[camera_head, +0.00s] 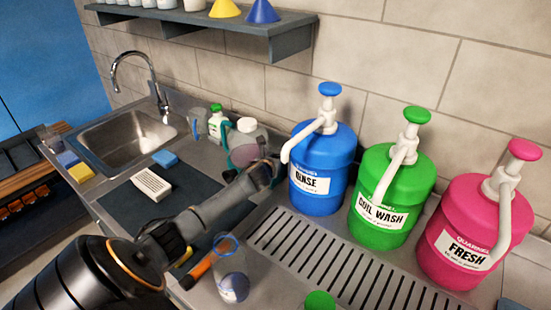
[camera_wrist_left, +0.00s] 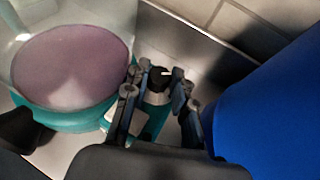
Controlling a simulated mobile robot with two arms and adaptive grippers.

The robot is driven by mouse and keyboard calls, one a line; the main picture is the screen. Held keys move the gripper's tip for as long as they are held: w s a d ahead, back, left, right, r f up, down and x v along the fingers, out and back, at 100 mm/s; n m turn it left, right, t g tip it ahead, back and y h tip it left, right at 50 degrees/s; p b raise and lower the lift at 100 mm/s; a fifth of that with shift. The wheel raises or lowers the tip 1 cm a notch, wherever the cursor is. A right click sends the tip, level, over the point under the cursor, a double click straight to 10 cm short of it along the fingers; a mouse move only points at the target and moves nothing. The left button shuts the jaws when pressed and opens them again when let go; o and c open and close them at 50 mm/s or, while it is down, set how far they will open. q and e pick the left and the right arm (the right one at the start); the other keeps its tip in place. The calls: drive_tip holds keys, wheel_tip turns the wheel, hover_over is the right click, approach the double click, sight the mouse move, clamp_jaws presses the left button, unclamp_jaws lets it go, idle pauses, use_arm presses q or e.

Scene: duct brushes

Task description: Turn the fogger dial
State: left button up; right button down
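The fogger (camera_head: 243,150) stands at the back of the counter, with a clear tank of purple liquid and a teal base; it also shows in the left wrist view (camera_wrist_left: 70,70). Its dial (camera_wrist_left: 158,79) is a small black knob with a white mark, on a teal part right of the tank; my gripper hides it in the head view. My left gripper (camera_head: 262,173) reaches to the fogger's right side. In the left wrist view its fingers (camera_wrist_left: 156,88) are apart, one on each side of the dial. Contact with the knob cannot be told. My right gripper is not in view.
Blue (camera_head: 322,165), green (camera_head: 390,195) and pink (camera_head: 464,230) pump jugs stand along the wall, the blue one close right of the gripper. A sink (camera_head: 125,140) is at left.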

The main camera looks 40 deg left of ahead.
use_arm(q)
clamp_jaws()
drive_tip(key=shift+d+n+g+y, duration=0.1)
drive_tip(key=shift+n+g+y, duration=0.3)
drive_tip(key=shift+n+y, duration=0.45)
drive_tip(key=o, duration=0.5)
unclamp_jaws()
drive_tip(key=v, duration=1.1)
drive_tip(key=shift+s+d+r, duration=0.15)
drive_tip(key=shift+s+d, duration=0.1)
drive_tip(key=shift+s, duration=0.05)
